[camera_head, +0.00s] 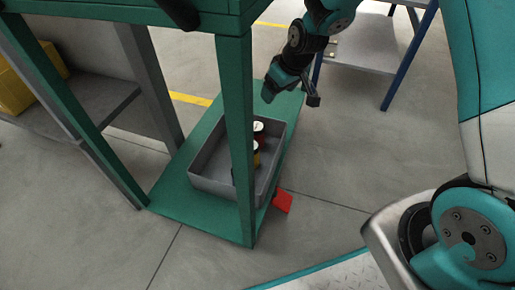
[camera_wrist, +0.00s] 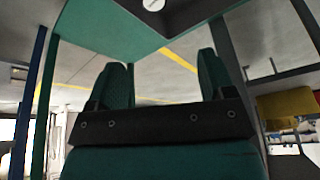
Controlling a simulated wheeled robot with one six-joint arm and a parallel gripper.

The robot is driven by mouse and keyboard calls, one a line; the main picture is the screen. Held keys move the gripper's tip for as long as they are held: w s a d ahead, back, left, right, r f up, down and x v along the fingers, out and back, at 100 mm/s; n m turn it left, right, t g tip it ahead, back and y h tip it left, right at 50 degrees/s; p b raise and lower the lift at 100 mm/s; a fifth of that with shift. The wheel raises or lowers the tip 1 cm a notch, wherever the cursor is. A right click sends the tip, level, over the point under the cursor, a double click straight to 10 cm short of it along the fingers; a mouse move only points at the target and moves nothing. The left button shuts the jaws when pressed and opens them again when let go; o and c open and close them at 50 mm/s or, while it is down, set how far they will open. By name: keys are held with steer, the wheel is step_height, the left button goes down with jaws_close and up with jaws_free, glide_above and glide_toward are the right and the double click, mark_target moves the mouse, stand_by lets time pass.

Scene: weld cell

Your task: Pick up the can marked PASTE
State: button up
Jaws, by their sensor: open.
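Two small cans stand in a grey tray (camera_head: 208,166) on the green lower shelf, partly hidden behind a green post. One can (camera_head: 258,127) has a white top with a dark and red side. The nearer can (camera_head: 256,160) looks yellow with a dark top. No marking can be read, so I cannot tell which is PASTE. My gripper (camera_head: 287,92) is above the far right end of the shelf, beyond the tray and apart from the cans. In the wrist view its two green fingers (camera_wrist: 162,80) stand wide apart with nothing between them.
The green post (camera_head: 238,130) rises between the camera and the tray. A red piece (camera_head: 283,201) sticks out at the shelf's right edge. A yellow bin (camera_head: 14,92) is on a grey shelf at left. A blue-legged table (camera_head: 375,50) stands behind. The floor at right is clear.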

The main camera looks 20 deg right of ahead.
steer(key=b, duration=0.2)
glide_toward(258, 127)
steer(key=shift+n, duration=0.4)
steer(key=b+x, duration=0.6)
steer(key=x, duration=0.1)
steer(key=shift+s+d+f+b, duration=0.1)
steer(key=shift+s+d+b, duration=0.05)
steer(key=shift+b, duration=0.25)
steer(key=b+x, duration=0.4)
steer(key=x, duration=0.1)
steer(key=shift+f+b, duration=0.1)
steer(key=shift+b, duration=0.3)
steer(key=c, duration=0.9)
